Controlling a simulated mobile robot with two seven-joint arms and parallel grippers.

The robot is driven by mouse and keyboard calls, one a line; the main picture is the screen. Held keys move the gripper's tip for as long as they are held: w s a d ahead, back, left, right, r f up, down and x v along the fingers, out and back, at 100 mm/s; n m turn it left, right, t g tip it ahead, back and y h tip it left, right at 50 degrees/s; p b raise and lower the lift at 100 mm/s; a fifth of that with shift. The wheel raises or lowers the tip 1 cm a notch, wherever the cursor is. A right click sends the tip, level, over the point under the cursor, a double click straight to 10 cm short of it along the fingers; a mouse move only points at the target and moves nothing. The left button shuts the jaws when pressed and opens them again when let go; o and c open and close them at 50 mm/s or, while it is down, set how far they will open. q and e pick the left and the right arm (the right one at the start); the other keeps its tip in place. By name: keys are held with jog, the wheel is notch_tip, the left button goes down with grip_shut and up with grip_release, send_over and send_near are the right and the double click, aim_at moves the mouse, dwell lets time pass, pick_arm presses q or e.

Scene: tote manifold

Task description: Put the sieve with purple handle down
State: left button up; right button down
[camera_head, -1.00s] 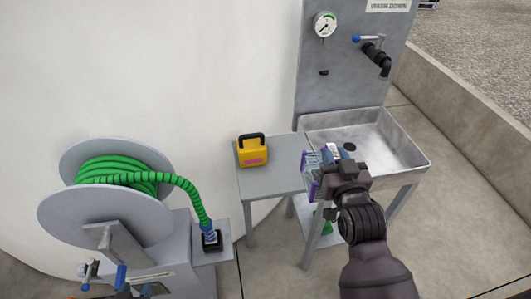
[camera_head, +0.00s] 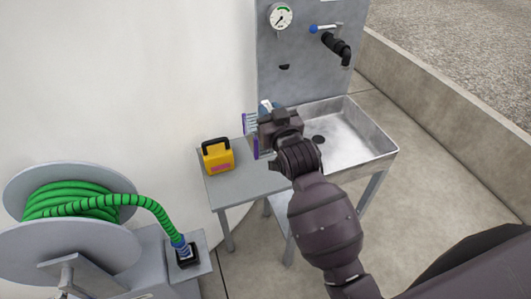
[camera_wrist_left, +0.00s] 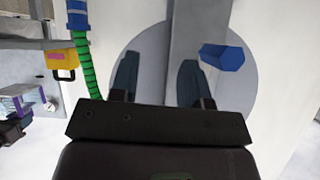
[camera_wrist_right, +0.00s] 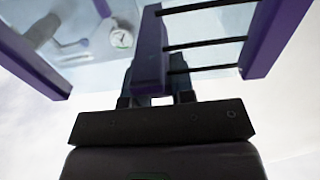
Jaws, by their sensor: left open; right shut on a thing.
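The sieve with purple handle (camera_head: 256,148) is held up by my right gripper (camera_head: 270,122). It has purple parts and pale see-through sides. In the right wrist view, the sieve's purple frame with thin dark bars (camera_wrist_right: 152,50) sits between the fingers of my right gripper (camera_wrist_right: 157,92), which are shut on it. In the head view it is above the back right of the small grey table, near the sink's left edge; I cannot see it touching anything. My left gripper (camera_wrist_left: 158,80) is open and empty in front of the hose reel.
A yellow box with a black handle (camera_head: 218,157) stands on the small grey table (camera_head: 236,190), left of the sieve. The metal sink (camera_head: 372,150) is to the right, under a tap (camera_head: 337,47). The reel with green hose (camera_head: 75,200) is at lower left. The table front is clear.

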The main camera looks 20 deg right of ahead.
notch_tip(320, 180, down, 9)
jog(key=shift+f+b, duration=0.2)
jog(key=shift+b, duration=0.35)
notch_tip(320, 180, down, 4)
jog(key=shift+f+b, duration=0.1)
jog(key=shift+b, duration=0.2)
jog(key=c, duration=1)
grip_release()
jog(key=shift+o, duration=0.2)
